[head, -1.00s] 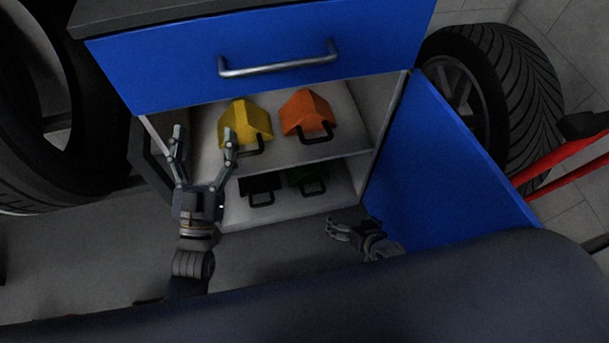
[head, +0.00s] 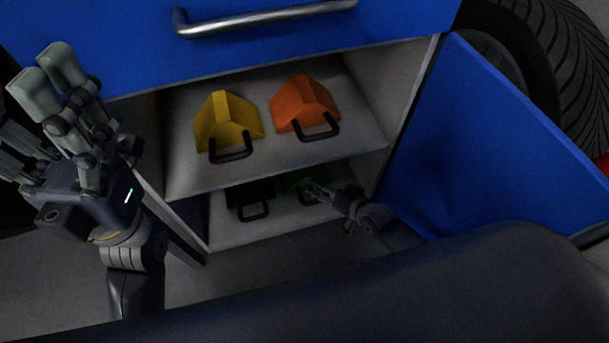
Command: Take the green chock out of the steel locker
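The steel locker (head: 288,162) stands open, with a blue drawer front above two shelves. The green chock (head: 296,184) sits on the lower shelf at the right, in shadow and partly hidden by my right gripper. Its black handle (head: 308,199) faces out. My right gripper (head: 312,191) is at the lower opening, its fingertips over the chock's front by the handle; whether it grips the handle cannot be made out. My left gripper (head: 35,110) is raised at the far left, open and empty, well apart from the chock.
A yellow chock (head: 226,118) and an orange chock (head: 302,100) sit on the upper shelf. A black chock (head: 248,192) is left of the green one. The open blue door (head: 470,140) stands right of my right gripper. A tire (head: 540,50) is behind it.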

